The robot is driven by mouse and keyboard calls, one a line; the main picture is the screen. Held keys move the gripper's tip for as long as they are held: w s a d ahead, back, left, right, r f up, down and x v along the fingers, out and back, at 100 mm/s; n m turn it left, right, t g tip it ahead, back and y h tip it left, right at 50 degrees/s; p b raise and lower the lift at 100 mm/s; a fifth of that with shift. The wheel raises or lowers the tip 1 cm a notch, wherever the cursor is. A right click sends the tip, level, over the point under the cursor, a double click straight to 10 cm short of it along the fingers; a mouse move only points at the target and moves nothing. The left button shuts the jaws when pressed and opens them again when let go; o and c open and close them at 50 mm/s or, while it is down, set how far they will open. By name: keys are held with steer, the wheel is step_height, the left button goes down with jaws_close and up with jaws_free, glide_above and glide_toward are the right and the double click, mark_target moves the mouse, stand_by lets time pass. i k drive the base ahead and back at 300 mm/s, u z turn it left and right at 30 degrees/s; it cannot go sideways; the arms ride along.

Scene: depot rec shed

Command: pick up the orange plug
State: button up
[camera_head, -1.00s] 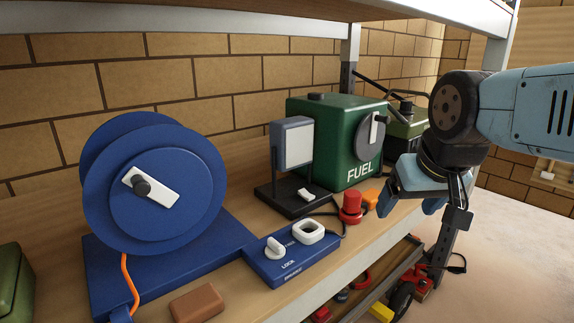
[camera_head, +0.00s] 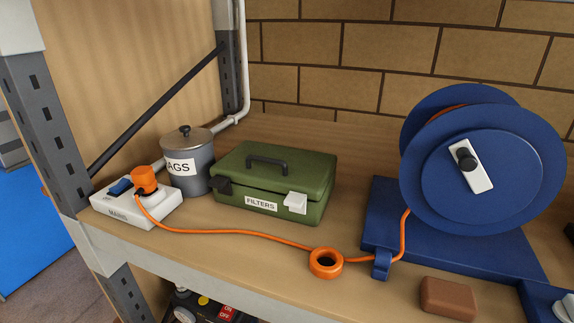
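The orange plug (camera_head: 144,180) sits upright on a white socket box (camera_head: 139,211) at the left end of the wooden shelf. An orange cord (camera_head: 215,233) leaves it and runs right along the shelf. It passes by an orange ring (camera_head: 326,263) and goes up to the blue cable reel (camera_head: 480,160). A blue switch is beside the plug on the box. My gripper is out of the picture now.
A green FILTERS box (camera_head: 273,183) and a grey lidded pot (camera_head: 187,160) stand just right of the plug. A grey upright post (camera_head: 45,130) and a dark diagonal brace (camera_head: 160,108) border the left end. A brown block (camera_head: 447,297) lies near the front edge.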

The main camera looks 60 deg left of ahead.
mark_target(142, 177)
steer(key=z, duration=0.05)
steer(key=i, duration=0.15)
steer(key=u, duration=2.95)
steer(key=k, duration=0.75)
steer(key=u, duration=0.2)
steer(key=i, duration=0.75)
steer(key=z, duration=0.05)
